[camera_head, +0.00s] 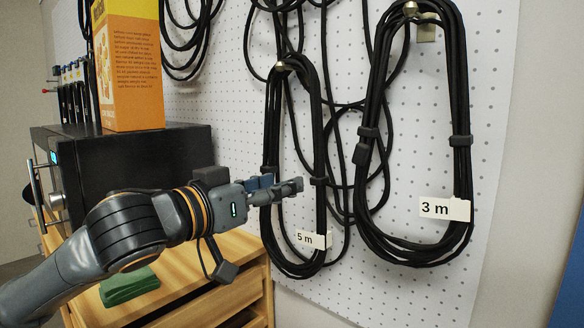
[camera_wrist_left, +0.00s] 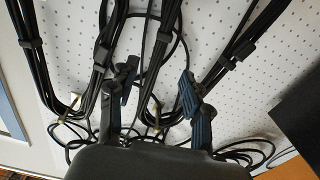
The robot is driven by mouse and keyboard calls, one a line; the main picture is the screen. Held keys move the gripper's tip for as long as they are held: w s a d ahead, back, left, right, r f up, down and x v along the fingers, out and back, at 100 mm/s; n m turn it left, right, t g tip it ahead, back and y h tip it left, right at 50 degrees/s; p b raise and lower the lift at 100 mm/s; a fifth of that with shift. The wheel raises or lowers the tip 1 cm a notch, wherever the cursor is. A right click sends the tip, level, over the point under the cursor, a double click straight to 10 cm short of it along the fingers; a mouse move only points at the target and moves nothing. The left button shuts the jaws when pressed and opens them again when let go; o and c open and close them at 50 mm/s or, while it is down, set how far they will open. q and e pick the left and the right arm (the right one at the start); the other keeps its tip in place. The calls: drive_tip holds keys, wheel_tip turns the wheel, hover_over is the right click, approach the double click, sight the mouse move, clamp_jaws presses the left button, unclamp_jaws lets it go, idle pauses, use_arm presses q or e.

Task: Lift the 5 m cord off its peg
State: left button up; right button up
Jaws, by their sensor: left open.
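The 5 m cord (camera_head: 319,125) is a black coil hanging from a peg (camera_head: 283,67) on the white pegboard. Its white "5 m" tag (camera_head: 311,240) is on its lower right side. My left gripper (camera_head: 282,186) is open at the coil's middle height, well below the peg, and covers part of its left strands. In the left wrist view, which appears upside down, the coil (camera_wrist_left: 236,50) shows beyond the open fingers (camera_wrist_left: 155,90). I cannot tell whether the fingers touch the cord. My right gripper is in neither view.
The 3 m cord (camera_head: 460,100) hangs close by on the right, with loose cables between. More black cables (camera_head: 185,40) hang at the upper left.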

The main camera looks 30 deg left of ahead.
sight(315, 172)
use_arm(q)
drive_tip(key=w+p, duration=0.1)
drive_tip(key=w, duration=0.1)
drive_tip(key=w+p, duration=0.1)
drive_tip(key=w, duration=0.1)
drive_tip(key=w+d+p, duration=0.1)
drive_tip(key=w, duration=0.1)
drive_tip(key=shift+w+r+p, duration=0.15)
drive_tip(key=shift+w+p, duration=0.05)
drive_tip(key=shift+p, duration=0.1)
drive_tip(key=shift+w, duration=0.55)
drive_tip(key=shift+w+p, duration=0.4)
drive_tip(key=shift+p, duration=0.15)
drive_tip(key=w, duration=0.1)
drive_tip(key=w+p, duration=0.2)
drive_tip(key=shift+w+d, duration=0.25)
drive_tip(key=shift+w+f, duration=0.35)
drive_tip(key=shift+w, duration=0.05)
drive_tip(key=shift+s, duration=0.15)
drive_tip(key=c, duration=0.5)
clamp_jaws()
drive_tip(key=shift+r, duration=0.15)
